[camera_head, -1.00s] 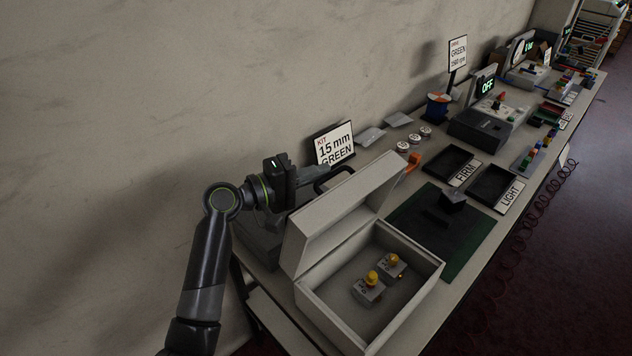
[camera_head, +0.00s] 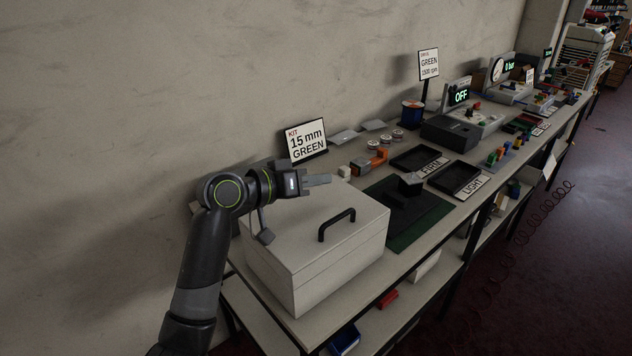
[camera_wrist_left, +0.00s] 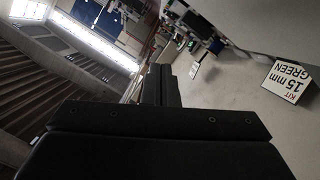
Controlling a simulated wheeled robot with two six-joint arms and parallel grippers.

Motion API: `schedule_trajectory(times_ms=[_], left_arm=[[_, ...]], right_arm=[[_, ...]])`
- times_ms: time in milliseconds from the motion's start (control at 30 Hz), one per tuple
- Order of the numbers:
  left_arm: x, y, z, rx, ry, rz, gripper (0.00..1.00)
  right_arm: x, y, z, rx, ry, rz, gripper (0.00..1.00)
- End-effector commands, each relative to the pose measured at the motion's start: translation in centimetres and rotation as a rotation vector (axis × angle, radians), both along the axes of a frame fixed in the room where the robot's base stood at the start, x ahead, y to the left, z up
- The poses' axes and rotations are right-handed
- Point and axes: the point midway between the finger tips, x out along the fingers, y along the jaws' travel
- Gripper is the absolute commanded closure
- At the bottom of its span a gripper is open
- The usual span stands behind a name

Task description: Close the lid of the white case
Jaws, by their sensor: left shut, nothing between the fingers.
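The white case (camera_head: 325,282) stands at the near end of the table. Its lid (camera_head: 290,235) lies down flat over the body, with the black handle (camera_head: 337,224) on top. The inside of the case is hidden. My left gripper (camera_head: 318,180) is above the back part of the lid, fingers pointing right, shut and empty. I cannot tell whether it touches the lid. Its shut fingers also show in the left wrist view (camera_wrist_left: 161,85). My right gripper is not in view.
A kit sign (camera_head: 305,142) stands behind the case by the wall. A dark green mat (camera_head: 425,222) with a black block lies to the right, then the FIRM and LIGHT trays (camera_head: 455,181). Small orange parts (camera_head: 370,163) lie behind the mat.

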Motion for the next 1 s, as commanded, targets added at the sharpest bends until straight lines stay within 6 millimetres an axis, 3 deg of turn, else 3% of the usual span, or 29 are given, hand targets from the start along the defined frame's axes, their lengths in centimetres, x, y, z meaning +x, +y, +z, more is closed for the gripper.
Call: schedule_trajectory(times_ms=[100,400,1000], left_arm=[[-0.9,-0.9,-1.8,0.065,-0.068,-0.001,1.00],[-2.2,-2.2,-4.2,0.165,-0.165,0.000,1.00],[-2.7,-2.6,-5.5,0.165,-0.160,-0.001,1.00]], right_arm=[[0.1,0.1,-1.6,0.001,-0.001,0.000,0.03],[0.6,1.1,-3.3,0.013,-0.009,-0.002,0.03],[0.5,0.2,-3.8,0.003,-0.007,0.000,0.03]])
